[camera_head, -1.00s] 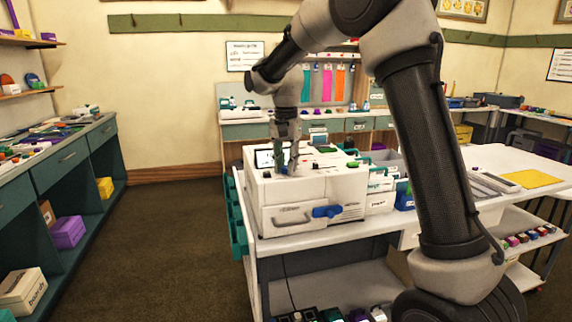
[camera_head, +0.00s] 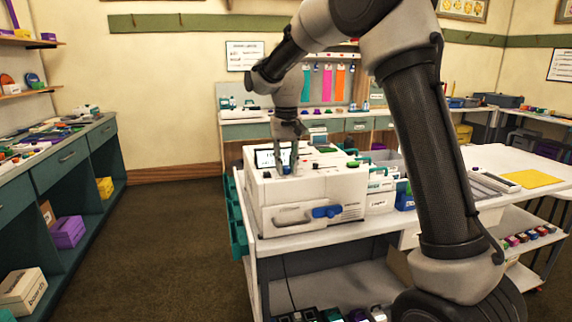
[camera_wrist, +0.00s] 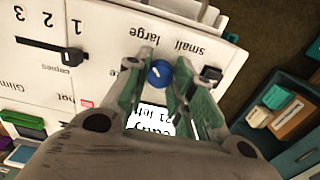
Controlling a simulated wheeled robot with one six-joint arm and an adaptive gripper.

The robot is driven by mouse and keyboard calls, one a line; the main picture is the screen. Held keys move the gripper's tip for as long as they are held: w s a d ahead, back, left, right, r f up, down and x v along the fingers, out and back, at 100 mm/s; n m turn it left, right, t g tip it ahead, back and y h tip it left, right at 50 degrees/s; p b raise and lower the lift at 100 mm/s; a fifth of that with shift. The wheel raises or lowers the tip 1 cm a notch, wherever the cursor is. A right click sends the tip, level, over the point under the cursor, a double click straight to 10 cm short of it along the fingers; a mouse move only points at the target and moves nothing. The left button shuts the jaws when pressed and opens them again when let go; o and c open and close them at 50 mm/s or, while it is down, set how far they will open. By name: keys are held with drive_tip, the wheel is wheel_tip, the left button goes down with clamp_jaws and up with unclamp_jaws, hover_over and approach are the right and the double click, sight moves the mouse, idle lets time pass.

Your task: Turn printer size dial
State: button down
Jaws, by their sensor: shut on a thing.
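The white printer (camera_head: 343,190) stands on the white table, with a screen and coloured buttons on top. Its blue round size dial (camera_wrist: 159,74) shows in the wrist view, with a pale pointer mark and the words "small" and "large" printed beside it. My gripper (camera_wrist: 170,72) points down over the printer's top and is shut on the dial, one green-grey finger on each side.
A black slider (camera_wrist: 70,55) marked with numbers and "copies" lies near the dial on the panel. A blue latch and a handle (camera_head: 290,217) are on the printer's front. Boxes and bins stand right of the printer. Open floor lies to the left.

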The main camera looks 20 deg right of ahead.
sight(286, 167)
drive_tip(key=c, duration=2.2)
unclamp_jaws()
drive_tip(key=o, duration=1)
drive_tip(key=shift+o, duration=0.2)
wheel_tip(286, 167, up, 12)
